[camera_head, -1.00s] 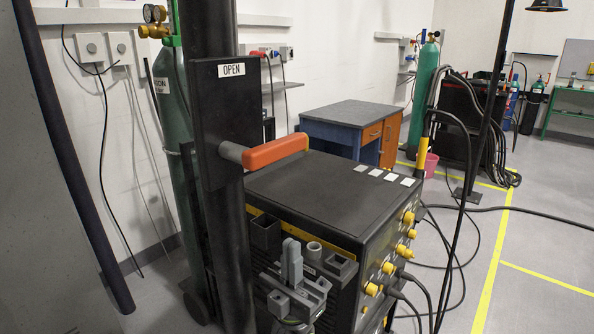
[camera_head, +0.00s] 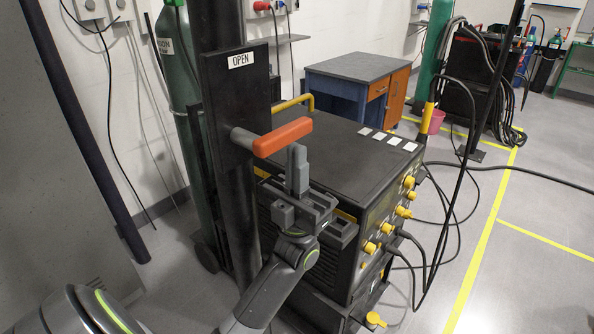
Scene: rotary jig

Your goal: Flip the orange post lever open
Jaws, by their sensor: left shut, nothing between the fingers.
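The orange post lever (camera_head: 282,137) sticks out to the right from a grey pivot (camera_head: 243,138) on a dark plate (camera_head: 231,95) fixed to the black post. A white "OPEN" label (camera_head: 241,59) is at the plate's upper part, above the lever. My left gripper (camera_head: 297,152) is shut and empty, its fingers pointing up. Its fingertips are just below the lever's right half in the picture; I cannot tell whether they touch it. My right gripper is not in view.
A black machine (camera_head: 345,150) with yellow knobs stands behind and right of my left gripper, with a yellow handle (camera_head: 294,102) behind the lever. A green cylinder (camera_head: 178,65) stands left of the post. Cables lie on the floor at right.

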